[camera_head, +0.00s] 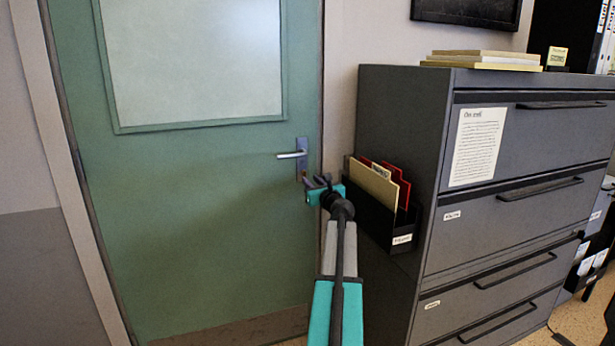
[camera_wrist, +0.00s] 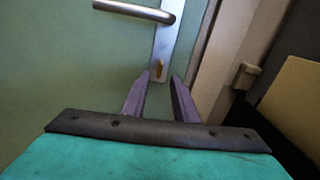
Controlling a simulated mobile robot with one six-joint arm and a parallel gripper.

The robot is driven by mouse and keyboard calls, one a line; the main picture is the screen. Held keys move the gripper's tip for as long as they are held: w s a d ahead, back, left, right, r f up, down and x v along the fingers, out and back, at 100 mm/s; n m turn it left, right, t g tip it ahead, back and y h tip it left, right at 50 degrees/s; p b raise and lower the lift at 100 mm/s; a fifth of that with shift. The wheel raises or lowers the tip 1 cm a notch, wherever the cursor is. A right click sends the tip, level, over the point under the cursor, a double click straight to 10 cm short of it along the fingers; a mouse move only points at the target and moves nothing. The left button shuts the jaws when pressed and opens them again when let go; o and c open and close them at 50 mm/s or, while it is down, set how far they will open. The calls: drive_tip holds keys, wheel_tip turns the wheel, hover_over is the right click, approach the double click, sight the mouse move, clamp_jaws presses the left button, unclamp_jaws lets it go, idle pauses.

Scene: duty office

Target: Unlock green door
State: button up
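The green door (camera_head: 200,190) stands closed on the left in the head view, with a frosted window in its upper part. Its silver lever handle (camera_head: 291,155) points left from a metal plate near the right edge. A small brass-coloured piece (camera_wrist: 160,68) sits low on that plate, below the handle (camera_wrist: 140,12); I cannot tell whether it is a key or only the lock cylinder. My gripper (camera_head: 318,182) is just below and right of the plate. In the wrist view my gripper (camera_wrist: 160,78) has its fingers apart, pointing at the brass piece, with nothing seen between them.
A dark grey filing cabinet (camera_head: 400,110) stands close on the right. A black folder holder (camera_head: 377,222) on its side is right beside my gripper. Books (camera_head: 485,59) lie on top. A light door frame (camera_wrist: 212,60) runs right of the lock. The left is clear.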

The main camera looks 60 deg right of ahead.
drive_tip(key=shift+s+a, duration=0.45)
drive_tip(key=shift+s, duration=0.15)
